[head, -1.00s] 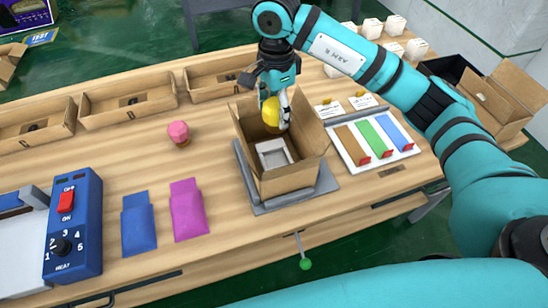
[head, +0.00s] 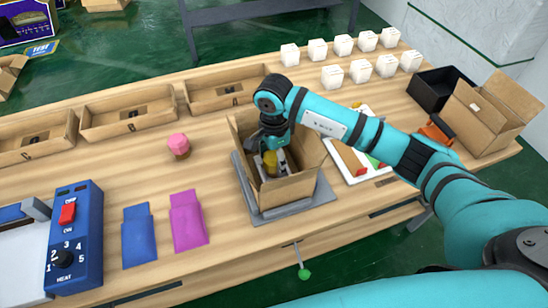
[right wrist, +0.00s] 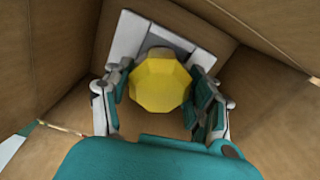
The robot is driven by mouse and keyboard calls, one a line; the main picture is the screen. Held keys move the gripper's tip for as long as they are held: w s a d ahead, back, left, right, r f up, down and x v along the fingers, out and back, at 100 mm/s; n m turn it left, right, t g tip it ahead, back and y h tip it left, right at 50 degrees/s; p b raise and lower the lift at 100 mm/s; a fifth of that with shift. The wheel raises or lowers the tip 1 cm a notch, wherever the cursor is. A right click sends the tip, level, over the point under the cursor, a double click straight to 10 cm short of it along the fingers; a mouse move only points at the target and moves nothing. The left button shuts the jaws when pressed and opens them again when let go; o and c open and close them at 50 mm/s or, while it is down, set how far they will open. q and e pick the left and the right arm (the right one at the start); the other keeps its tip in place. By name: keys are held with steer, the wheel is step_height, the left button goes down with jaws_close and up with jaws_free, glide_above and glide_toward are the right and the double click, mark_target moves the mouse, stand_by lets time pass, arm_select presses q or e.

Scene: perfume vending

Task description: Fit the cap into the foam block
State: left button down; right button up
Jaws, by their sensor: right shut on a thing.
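The cap (head: 270,164) is yellow and faceted; it also shows in the middle of the right wrist view (right wrist: 160,82). My right gripper (head: 274,168) is shut on it, with a finger on either side, down inside the open cardboard box (head: 290,193). The pale foam block (right wrist: 128,38) lies in the box, behind and above the cap in the right wrist view. The cap and fingers hide part of the block and its recess. I cannot tell whether cap and block touch. My left gripper is not in view.
The box stands on a grey plate (head: 265,217), its walls close around my right gripper. A pink-topped item (head: 178,145) stands to the left. Blue (head: 139,236) and magenta (head: 188,218) pouches lie in front. Colour strips lie on a white board (head: 345,174) under my right arm.

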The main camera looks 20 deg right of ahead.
steer(key=shift+f, duration=0.35)
steer(key=shift+f, duration=0.1)
steer(key=shift+f+b, duration=0.25)
steer(key=shift+b, duration=0.15)
steer(key=o, duration=1.3)
steer(key=shift+r, duration=0.1)
